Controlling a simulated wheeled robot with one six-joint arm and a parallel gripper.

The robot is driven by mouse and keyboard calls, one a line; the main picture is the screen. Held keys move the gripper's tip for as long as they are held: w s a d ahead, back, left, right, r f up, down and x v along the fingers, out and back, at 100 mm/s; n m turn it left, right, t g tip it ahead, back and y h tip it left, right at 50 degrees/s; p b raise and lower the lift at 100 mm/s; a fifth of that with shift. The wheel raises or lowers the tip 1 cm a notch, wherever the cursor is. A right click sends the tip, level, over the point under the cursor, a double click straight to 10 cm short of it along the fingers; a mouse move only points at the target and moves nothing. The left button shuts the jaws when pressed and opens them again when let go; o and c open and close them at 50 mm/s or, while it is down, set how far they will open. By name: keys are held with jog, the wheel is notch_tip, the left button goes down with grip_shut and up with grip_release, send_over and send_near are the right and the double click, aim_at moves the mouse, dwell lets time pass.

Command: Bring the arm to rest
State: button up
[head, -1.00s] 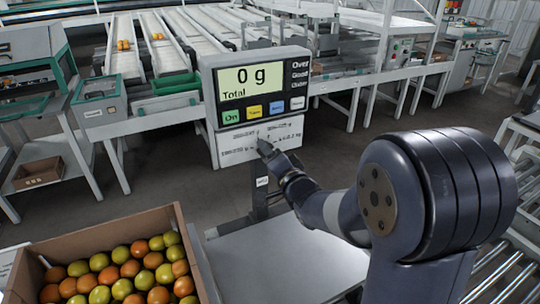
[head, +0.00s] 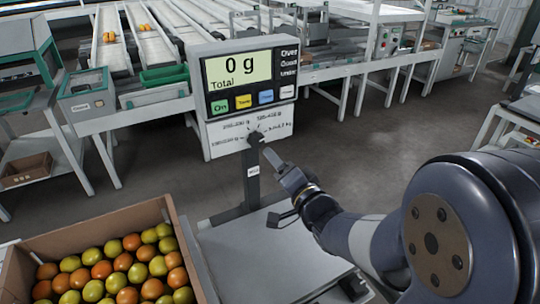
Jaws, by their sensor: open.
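My gripper (head: 283,193) is at the end of my dark grey arm, in the middle of the head view. It is above the bare metal scale plate (head: 250,255), in front of the scale post. The scale display (head: 238,80) reads 0 g.
A cardboard box (head: 85,218) of red, orange and green tomatoes stands at the lower left, beside the scale plate. Sorting conveyors (head: 175,30) and a green tray (head: 165,75) are behind the scale. Open floor (head: 345,145) lies to the right of the scale.

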aim_at(258, 142)
jog(key=shift+s+d, duration=0.2)
jog(key=shift+s, duration=0.3)
jog(key=x, duration=1)
jog(key=shift+w+a, duration=0.15)
jog(key=shift+w, duration=0.25)
